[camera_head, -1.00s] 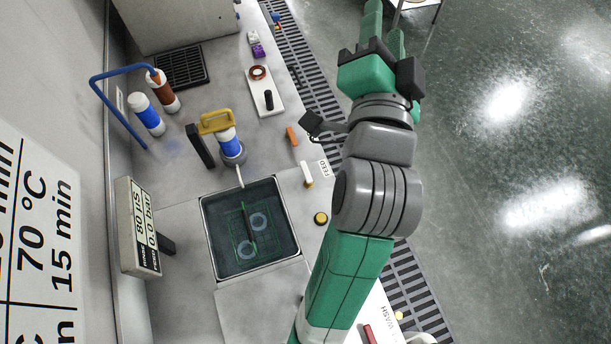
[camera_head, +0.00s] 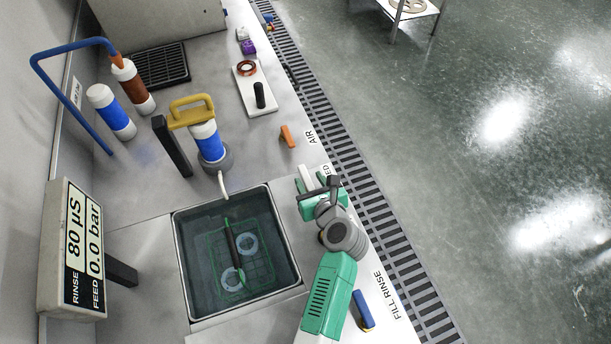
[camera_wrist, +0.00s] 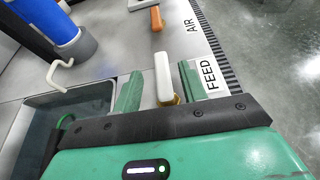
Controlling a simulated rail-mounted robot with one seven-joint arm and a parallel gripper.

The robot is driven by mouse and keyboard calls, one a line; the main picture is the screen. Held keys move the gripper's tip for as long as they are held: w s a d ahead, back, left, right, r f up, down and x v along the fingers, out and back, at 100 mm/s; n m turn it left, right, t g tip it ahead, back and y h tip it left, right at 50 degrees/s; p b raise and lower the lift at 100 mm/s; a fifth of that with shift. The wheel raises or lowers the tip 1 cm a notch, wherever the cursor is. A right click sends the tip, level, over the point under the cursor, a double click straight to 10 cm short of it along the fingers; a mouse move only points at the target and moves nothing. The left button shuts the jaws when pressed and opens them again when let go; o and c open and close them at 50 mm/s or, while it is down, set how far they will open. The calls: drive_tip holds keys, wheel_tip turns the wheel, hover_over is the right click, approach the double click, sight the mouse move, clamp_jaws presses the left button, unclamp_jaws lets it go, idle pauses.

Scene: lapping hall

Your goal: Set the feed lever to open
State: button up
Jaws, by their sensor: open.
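The feed lever is a white handle on a brass-coloured base beside the FEED label (camera_wrist: 209,74). In the wrist view the lever (camera_wrist: 163,76) stands between the two green fingers of my gripper (camera_wrist: 158,88), with a visible gap to each finger. My gripper is open and holds nothing. In the head view my gripper (camera_head: 311,182) is at the bench's right edge, with the white lever (camera_head: 307,177) between its fingers and its base hidden. A display (camera_head: 83,251) reads feed 0.0 bar and rinse 80 µS.
An orange lever (camera_head: 288,136) by the AIR label lies beyond, and a blue lever (camera_head: 363,309) by FILL RINSE lies nearer. A sunken basin (camera_head: 182,262) with a basket is left of my gripper.

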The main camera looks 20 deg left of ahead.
sight(302, 170)
drive_tip(key=b+x, duration=0.1)
drive_tip(key=x, duration=0.3)
drive_tip(key=shift+w, duration=0.15)
clamp_jaws()
drive_tip(key=shift+a+f, duration=0.1)
drive_tip(key=shift+a, duration=0.05)
